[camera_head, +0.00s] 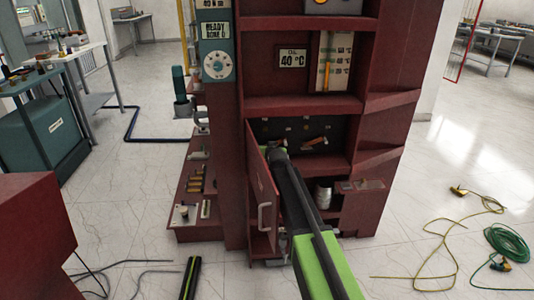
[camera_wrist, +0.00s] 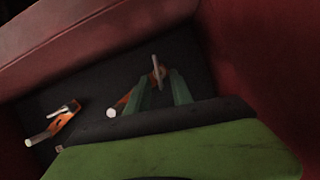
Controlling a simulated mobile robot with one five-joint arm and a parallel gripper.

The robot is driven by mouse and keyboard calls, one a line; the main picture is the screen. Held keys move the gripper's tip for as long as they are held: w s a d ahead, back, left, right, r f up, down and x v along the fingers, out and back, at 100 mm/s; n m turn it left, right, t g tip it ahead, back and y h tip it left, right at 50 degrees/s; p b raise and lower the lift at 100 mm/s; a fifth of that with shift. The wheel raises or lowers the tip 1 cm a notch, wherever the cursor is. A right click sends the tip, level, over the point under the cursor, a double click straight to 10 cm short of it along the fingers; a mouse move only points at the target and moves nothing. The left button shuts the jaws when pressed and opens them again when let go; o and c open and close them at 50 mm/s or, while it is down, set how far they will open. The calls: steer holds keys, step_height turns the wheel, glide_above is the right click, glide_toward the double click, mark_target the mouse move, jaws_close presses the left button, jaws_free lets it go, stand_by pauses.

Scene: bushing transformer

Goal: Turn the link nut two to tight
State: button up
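Two orange link bars lie against a dark panel in the wrist view. The left link (camera_wrist: 66,124) has a pale cross-handled nut (camera_wrist: 64,108) and a pale round end at its lower left. The right link (camera_wrist: 122,103) has a pale round end at its lower left and a pale upright nut handle (camera_wrist: 157,70) at its upper right. No label tells which nut is number two. My gripper (camera_wrist: 165,78) has its two green fingers apart, pointing at the right nut, whose handle shows between and just beyond the tips. Contact cannot be told. One link (camera_head: 314,141) shows in the head view.
The dark panel (camera_wrist: 95,85) sits in a recess of the dark red cabinet (camera_head: 300,103), with walls close around my gripper. An open red door (camera_head: 262,190) with a pale handle stands left of my arm. Cables (camera_head: 440,235) lie on the floor at right.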

jaws_close()
stand_by(0.5)
steer(key=m+y+b, duration=0.2)
steer(key=d+f+m, duration=0.1)
steer(key=m, duration=0.1)
steer(key=shift+w+y+b, duration=0.1)
steer(key=shift+y+b, duration=0.3)
steer(key=m+b, duration=0.1)
steer(key=m+y+b, duration=0.1)
steer(key=b, duration=0.1)
steer(key=m+t+y+b, duration=0.1)
steer(key=m, duration=0.1)
steer(key=shift+d+f, duration=0.3)
steer(key=shift+f, duration=0.05)
steer(key=m+t+y+b, duration=0.1)
steer(key=m+b, duration=0.2)
steer(key=shift+f, duration=0.2)
steer(key=shift+m+b, duration=0.5)
steer(key=shift+m, duration=0.1)
steer(key=shift+r+t, duration=0.1)
steer(key=shift+t, duration=0.2)
